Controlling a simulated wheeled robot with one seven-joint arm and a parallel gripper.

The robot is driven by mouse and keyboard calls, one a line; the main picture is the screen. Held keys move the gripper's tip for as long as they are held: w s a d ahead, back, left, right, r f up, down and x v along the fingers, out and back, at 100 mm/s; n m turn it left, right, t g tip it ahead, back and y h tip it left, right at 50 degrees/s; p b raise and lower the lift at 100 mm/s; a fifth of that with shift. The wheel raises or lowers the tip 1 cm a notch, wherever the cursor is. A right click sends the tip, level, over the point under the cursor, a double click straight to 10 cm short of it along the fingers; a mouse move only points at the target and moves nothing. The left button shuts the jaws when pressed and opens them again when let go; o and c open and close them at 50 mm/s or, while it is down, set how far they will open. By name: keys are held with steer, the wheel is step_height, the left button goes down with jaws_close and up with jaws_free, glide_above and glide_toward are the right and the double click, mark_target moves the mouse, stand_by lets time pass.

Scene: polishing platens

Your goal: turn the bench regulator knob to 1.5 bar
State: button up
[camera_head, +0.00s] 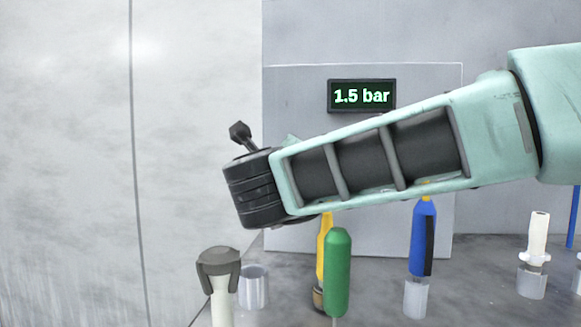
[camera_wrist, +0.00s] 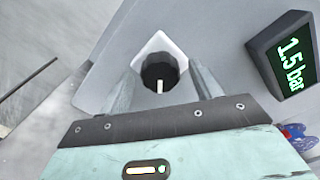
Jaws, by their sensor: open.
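In the wrist view the black regulator knob (camera_wrist: 160,70) with a white pointer mark sits on a pale plate on the grey panel (camera_wrist: 110,55). My gripper (camera_wrist: 163,82) is open, with one finger on each side of the knob. I see gaps between the fingers and the knob, and the fingers look apart from it. The display (camera_wrist: 289,62) reads 1.5 bar, and it also reads 1.5 bar in the head view (camera_head: 362,96). In the head view my arm hides the knob and my fingers.
On the bench (camera_head: 470,285) stand a green-handled tool (camera_head: 337,270), a yellow one (camera_head: 323,255), a blue one (camera_head: 422,237) and a white one (camera_head: 537,237), some in clear holders. A grey-capped item (camera_head: 218,270) and an empty clear cup (camera_head: 254,288) stand at the left.

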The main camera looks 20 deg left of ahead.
steer(key=shift+s, duration=0.1)
steer(key=v, duration=1.7)
steer(key=shift+s+f, duration=0.1)
steer(key=shift+s, duration=0.1)
